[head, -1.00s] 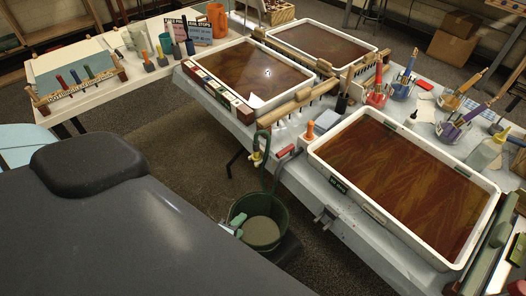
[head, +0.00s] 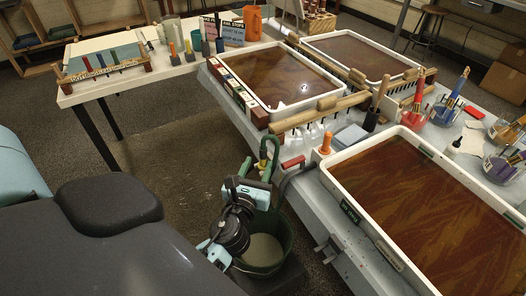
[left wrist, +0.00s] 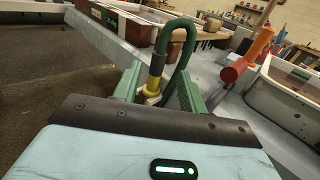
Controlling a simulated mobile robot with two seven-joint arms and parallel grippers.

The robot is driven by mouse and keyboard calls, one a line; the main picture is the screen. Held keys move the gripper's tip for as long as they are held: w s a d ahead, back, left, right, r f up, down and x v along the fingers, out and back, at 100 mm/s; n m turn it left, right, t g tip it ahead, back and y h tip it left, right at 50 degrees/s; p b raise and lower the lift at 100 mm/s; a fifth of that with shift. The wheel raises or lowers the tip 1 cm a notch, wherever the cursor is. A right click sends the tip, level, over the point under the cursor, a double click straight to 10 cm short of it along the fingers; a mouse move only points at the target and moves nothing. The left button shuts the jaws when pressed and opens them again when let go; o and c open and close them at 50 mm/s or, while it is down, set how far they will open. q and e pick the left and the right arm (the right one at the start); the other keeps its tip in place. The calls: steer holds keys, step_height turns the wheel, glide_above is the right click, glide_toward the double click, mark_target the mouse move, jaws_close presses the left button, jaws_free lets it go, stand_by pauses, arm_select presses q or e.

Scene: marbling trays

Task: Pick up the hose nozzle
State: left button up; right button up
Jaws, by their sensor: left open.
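The hose nozzle (left wrist: 152,88) is yellow and brass coloured in the left wrist view. It hangs at the down-turned end of a looped green hose (left wrist: 178,26); the loop also shows in the head view (head: 272,146). My left gripper (left wrist: 157,76) is open, with one green finger on each side of the nozzle. I cannot tell whether either finger touches it. In the head view my left gripper (head: 258,168) is beside the table edge, above a green bucket (head: 286,250), and mostly hides the nozzle. My right gripper is not in view.
A marbling tray (head: 334,184) with brown liquid stands on the table right of the gripper. Another tray (head: 292,110) stands behind it. A red-handled item (head: 293,163) and an orange-topped item (head: 325,143) are close by. Open floor lies to the left.

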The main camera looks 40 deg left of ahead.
mark_target(262, 153)
arm_select(q)
steer(key=shift+x, duration=3.35)
steer(key=shift+a, duration=0.1)
steer(key=shift+c, duration=0.4)
